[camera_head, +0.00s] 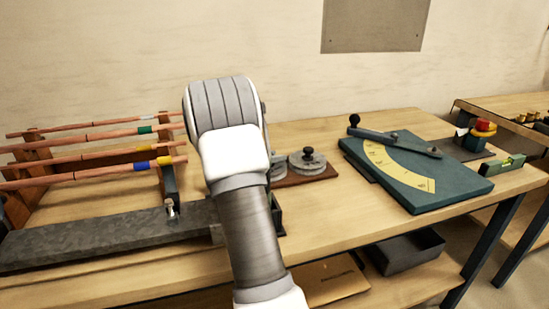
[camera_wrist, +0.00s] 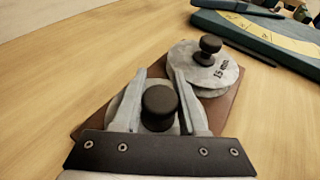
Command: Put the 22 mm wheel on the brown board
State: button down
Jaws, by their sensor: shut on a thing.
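A grey wheel with a black knob (camera_wrist: 158,104), which I take as the 22 mm wheel, is between the fingers of my gripper (camera_wrist: 162,78) in the wrist view. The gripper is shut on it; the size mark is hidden. The wheel is over the near part of the brown board (camera_wrist: 220,112); I cannot tell whether it touches. Beside it, farther right on the board, sits a grey wheel marked 15 mm (camera_wrist: 212,76) with its own black knob. In the head view my arm hides the gripper; the board (camera_head: 318,176) and the 15 mm wheel (camera_head: 306,164) show right of it.
A blue-green plate with a yellow scale and lever (camera_head: 420,170) lies to the right. Copper tubes (camera_head: 90,156) lie across a rack at left, behind a dark grey bar (camera_head: 100,236). Bare wooden table (camera_head: 335,225) lies in front of the board.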

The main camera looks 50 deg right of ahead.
jog(key=shift+r, duration=0.1)
jog(key=shift+f, duration=0.2)
jog(key=shift+c, duration=2.3)
grip_release()
jog(key=shift+r, duration=0.1)
jog(key=shift+r, duration=0.25)
jog(key=p+v, duration=0.1)
jog(key=v, duration=1.1)
jog(key=shift+f+p, duration=0.15)
jog(key=shift+p, duration=0.15)
